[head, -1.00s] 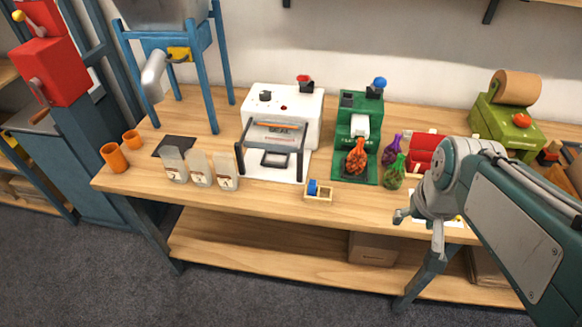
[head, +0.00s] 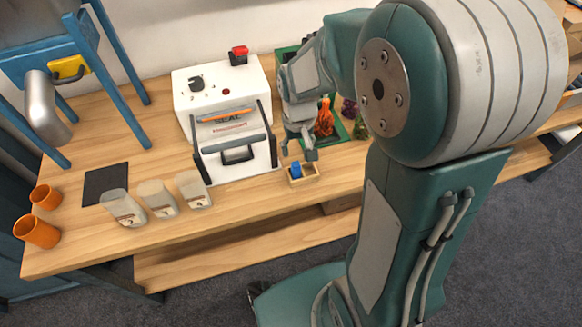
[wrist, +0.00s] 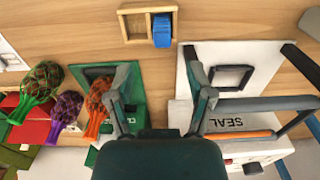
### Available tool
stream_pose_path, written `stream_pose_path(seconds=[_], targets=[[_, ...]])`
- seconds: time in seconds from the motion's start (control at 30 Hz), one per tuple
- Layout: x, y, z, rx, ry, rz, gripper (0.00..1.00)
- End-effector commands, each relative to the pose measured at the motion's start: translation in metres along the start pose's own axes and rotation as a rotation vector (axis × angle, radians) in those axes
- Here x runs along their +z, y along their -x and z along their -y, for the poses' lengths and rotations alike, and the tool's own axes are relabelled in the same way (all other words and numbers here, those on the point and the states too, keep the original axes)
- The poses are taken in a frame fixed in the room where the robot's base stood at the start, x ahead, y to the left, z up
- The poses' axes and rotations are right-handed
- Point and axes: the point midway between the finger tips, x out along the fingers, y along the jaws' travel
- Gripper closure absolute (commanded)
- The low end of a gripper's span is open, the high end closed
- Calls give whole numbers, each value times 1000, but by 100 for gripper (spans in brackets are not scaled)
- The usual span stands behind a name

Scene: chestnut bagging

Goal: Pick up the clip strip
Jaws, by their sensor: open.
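A small blue block, which appears to be the clip strip (head: 296,169), sits in one end of a small two-part wooden tray (head: 308,178) near the bench's front edge. In the wrist view the blue block (wrist: 162,30) fills the right compartment of the tray (wrist: 134,26), and the left compartment looks empty. My gripper (head: 299,152) is open and empty, just behind and above the tray. In the wrist view its two fingers (wrist: 160,88) are spread wide, with the tray beyond them at the top. Nothing is between the fingers.
The white sealer (head: 222,95) stands left of my gripper. A green machine (wrist: 97,75) with an orange net bag (head: 325,118) is close on the other side, beside purple (wrist: 66,106) and green (wrist: 42,82) bags. Three clear pouches (head: 158,198) and orange cups (head: 38,230) stand left.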

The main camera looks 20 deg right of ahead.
Motion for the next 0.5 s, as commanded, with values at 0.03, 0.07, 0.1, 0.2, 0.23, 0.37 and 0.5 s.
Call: stream_pose_path(seconds=[0.03,0.07,0.1,0.2,0.23,0.37,0.5], targets=[[1,-9,1,1,1,5,31],[0,-12,1,1,1,3,31],[0,-16,2,2,1,3,31],[0,-23,3,3,0,1,31],[0,-25,3,3,0,1,31],[0,-44,3,3,0,4,31],[0,-65,3,2,0,3,31]])
